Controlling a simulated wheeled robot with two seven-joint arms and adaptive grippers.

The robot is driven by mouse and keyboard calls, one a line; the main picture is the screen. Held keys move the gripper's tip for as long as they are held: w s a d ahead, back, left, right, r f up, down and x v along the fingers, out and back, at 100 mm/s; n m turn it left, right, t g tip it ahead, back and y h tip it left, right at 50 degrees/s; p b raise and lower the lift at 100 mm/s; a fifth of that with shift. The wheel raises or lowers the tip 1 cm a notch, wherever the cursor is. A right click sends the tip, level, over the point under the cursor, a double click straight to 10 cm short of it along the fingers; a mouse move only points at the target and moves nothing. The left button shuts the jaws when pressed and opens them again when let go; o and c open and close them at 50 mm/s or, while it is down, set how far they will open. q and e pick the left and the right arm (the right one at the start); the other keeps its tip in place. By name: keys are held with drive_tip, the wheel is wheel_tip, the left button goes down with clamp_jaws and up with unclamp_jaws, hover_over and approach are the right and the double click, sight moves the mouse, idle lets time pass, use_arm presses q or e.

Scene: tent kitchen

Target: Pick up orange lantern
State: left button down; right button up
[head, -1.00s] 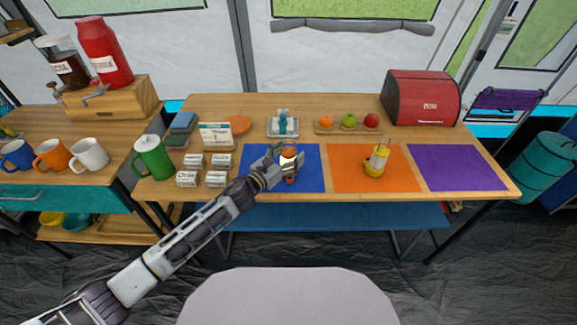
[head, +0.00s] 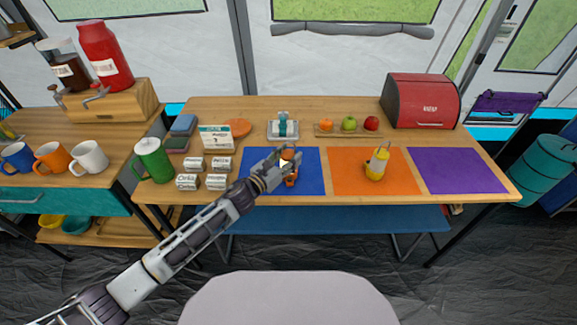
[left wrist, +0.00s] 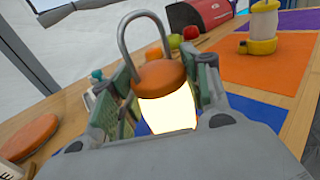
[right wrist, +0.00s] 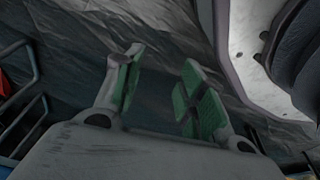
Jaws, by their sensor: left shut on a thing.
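The orange lantern (head: 291,181) stands at the blue mat (head: 310,160) on the table. In the left wrist view the lantern (left wrist: 163,80) shows an orange cap, a glowing body and a grey wire handle. My left gripper (head: 283,163) is shut on the lantern, with a green-padded finger on each side of its body. The gripper hides part of the lantern in the head view, and its base is hidden in the left wrist view. My right gripper (right wrist: 158,85) is open and empty, away from the table, with dark floor sheeting behind it.
A yellow lantern (head: 377,165) stands on the orange mat (head: 345,180), right of the blue mat. A purple mat (head: 458,170) lies bare. A fruit tray (head: 335,132) and a red bread box (head: 422,100) are behind.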

use_arm(q)
drive_tip(key=shift+r, duration=0.25)
use_arm(e)
drive_tip(key=shift+s+d, duration=0.1)
use_arm(q)
drive_tip(key=shift+r, duration=0.4)
wheel_tip(320, 180, up, 7)
drive_tip(key=p, duration=0.2)
drive_tip(key=shift+p, duration=0.3)
drive_tip(key=shift+r, duration=0.9)
use_arm(e)
drive_tip(key=s+d+f, duration=0.3)
drive_tip(key=s+f, duration=0.1)
drive_tip(key=s, duration=0.1)
drive_tip(key=shift+s+d+f, duration=0.15)
drive_tip(key=shift+d+f, duration=0.1)
drive_tip(key=shift+d, duration=0.05)
